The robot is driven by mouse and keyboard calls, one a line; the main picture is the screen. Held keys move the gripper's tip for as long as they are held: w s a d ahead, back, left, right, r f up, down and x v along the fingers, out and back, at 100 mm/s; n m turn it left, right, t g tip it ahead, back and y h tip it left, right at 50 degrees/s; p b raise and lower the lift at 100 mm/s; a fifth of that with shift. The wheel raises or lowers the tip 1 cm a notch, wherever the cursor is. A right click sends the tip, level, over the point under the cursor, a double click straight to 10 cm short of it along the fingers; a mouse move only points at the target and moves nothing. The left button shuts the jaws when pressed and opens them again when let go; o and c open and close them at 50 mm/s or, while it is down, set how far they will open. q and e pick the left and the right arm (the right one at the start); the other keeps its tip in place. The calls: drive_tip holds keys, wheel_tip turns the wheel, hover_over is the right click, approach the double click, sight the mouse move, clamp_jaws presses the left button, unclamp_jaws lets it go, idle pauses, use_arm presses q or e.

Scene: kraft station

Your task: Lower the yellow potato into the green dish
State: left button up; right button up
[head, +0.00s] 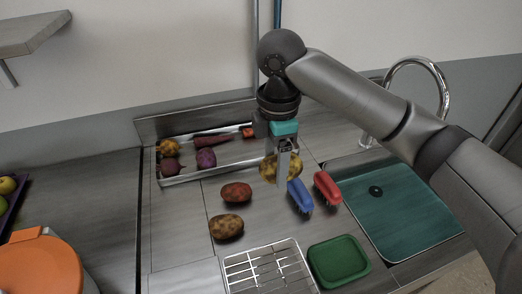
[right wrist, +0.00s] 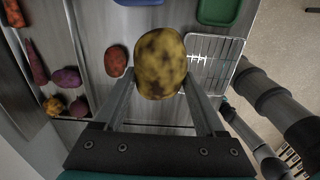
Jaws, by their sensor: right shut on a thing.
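The yellow potato (head: 268,169) is speckled with dark brown patches. My right gripper (head: 282,172) is shut on it and holds it above the counter, behind the blue brush. In the right wrist view the potato (right wrist: 160,63) sits between the tips of the right gripper (right wrist: 160,88). The green dish (head: 338,262) is a shallow, empty rectangular dish at the front of the counter, to the right of the wire rack. Part of it shows at the top edge of the right wrist view (right wrist: 218,11). My left gripper is not in view.
A red potato (head: 236,192) and a brown potato (head: 227,227) lie on the counter. A blue brush (head: 300,196) and a red brush (head: 327,187) lie between the held potato and the dish. A wire rack (head: 268,268) stands left of the dish. The teal sink (head: 400,215) is at right.

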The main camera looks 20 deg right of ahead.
drive_tip(key=shift+s+d+f+p, duration=0.4)
drive_tip(key=shift+s+d+f, duration=1.4)
drive_tip(key=shift+s+f, duration=0.4)
drive_tip(key=shift+s+d+f+p, duration=0.45)
drive_tip(key=shift+s+d+f, duration=1.4)
drive_tip(key=shift+s+f, duration=0.4)
drive_tip(key=shift+s+d+f+p, duration=0.4)
drive_tip(key=shift+s+d+f, duration=1.4)
drive_tip(key=shift+s+f, duration=0.4)
drive_tip(key=shift+f, duration=0.1)
drive_tip(key=shift+f+p, duration=0.2)
drive_tip(key=shift+p, duration=0.1)
drive_tip(key=shift+f+b, duration=1.15)
drive_tip(key=shift+f, duration=1.35)
drive_tip(key=o, duration=1.4)
